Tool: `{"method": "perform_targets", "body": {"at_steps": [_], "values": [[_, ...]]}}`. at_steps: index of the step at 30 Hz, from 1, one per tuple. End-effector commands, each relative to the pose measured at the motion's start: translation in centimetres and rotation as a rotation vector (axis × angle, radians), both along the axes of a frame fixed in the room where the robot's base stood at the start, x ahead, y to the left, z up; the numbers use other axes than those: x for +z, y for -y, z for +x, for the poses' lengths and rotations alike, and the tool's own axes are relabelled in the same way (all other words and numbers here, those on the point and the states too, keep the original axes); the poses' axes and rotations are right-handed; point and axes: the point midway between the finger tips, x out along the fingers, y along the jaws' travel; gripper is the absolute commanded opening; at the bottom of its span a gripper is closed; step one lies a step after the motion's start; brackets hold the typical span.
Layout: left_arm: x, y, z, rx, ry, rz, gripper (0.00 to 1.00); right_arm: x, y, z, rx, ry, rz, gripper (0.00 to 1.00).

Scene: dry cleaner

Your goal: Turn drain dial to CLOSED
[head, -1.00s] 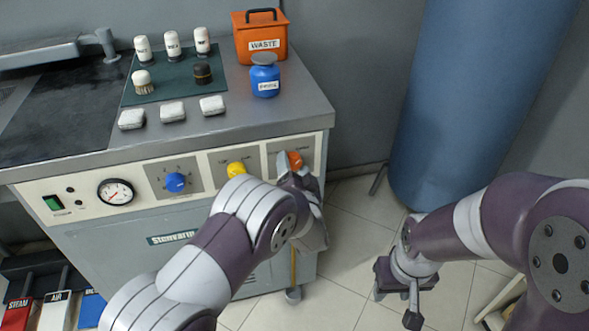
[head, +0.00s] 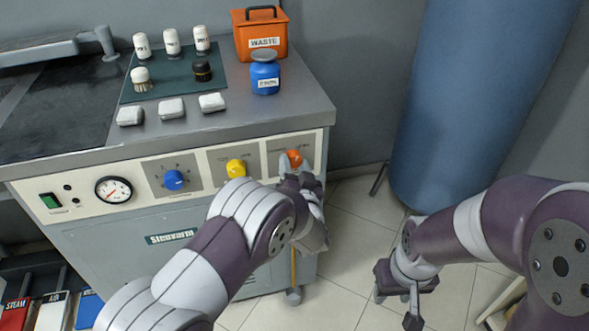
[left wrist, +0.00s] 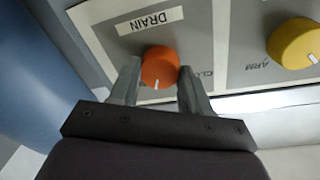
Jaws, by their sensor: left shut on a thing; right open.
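The orange drain dial (head: 294,158) is on the right end of the machine's front panel. In the left wrist view the dial (left wrist: 160,68) sits under a DRAIN label (left wrist: 150,22), its white pointer mark toward the bottom of the picture. Partly covered lettering beginning "CL" shows right of the dial, behind a finger. My left gripper (left wrist: 158,84) is shut on the dial, one finger on each side; it also shows in the head view (head: 293,169). My right gripper (head: 408,296) is open and empty, low over the floor at right.
The yellow dial (head: 236,168) and blue dial (head: 173,180) are left of the drain dial, with a gauge (head: 114,190) further left. A blue bottle (head: 265,75) and orange waste bin (head: 260,35) stand on top. A large blue cylinder (head: 470,100) stands at right.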

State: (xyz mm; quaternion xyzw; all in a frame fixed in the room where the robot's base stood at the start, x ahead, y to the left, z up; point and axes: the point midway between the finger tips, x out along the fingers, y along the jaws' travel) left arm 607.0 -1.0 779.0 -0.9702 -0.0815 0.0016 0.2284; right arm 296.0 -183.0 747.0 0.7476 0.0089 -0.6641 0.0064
Motion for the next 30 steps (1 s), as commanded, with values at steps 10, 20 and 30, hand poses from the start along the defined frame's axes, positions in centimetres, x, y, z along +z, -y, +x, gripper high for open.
{"method": "perform_targets", "body": {"at_steps": [10,20,30], "values": [[-0.5,0.0,0.0,-0.001,0.084,-0.317,0.17,-2.3,0.0,0.0,0.000,0.000,0.000,0.43],[-0.7,0.1,0.0,0.000,0.165,-0.620,0.17,-4.6,0.0,0.0,0.000,0.000,0.000,0.43],[-0.7,0.2,0.0,-0.001,0.245,-0.918,0.17,-7.0,0.0,0.0,0.000,0.000,0.000,0.43]]}}
